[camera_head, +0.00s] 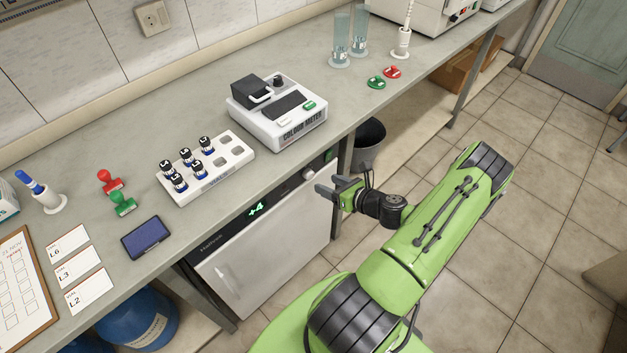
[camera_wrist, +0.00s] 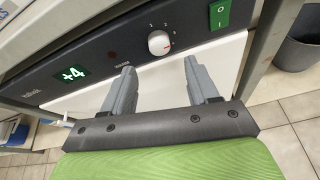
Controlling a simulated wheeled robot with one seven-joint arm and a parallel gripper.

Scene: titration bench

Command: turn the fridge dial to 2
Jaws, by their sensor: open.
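The fridge (camera_head: 265,258) stands under the bench, with a white door and a dark control panel. Its white dial (camera_wrist: 159,43) sits on that panel in the wrist view, with small numerals around it and a red mark toward its right side. I cannot tell for sure which numeral the mark meets. The dial also shows in the head view (camera_head: 308,174). My gripper (camera_wrist: 159,68) is open and empty. Its fingers are spread to either side below the dial in the wrist view, apart from it. In the head view, my gripper (camera_head: 327,187) is in front of the fridge's upper right.
The panel has a green +4 display (camera_wrist: 70,75) and a green switch (camera_wrist: 220,14). Above is the bench top (camera_head: 225,208) with a colour meter (camera_head: 280,115) and vial rack (camera_head: 215,175). A grey bin (camera_head: 366,150) stands right of the fridge. The floor in front is clear.

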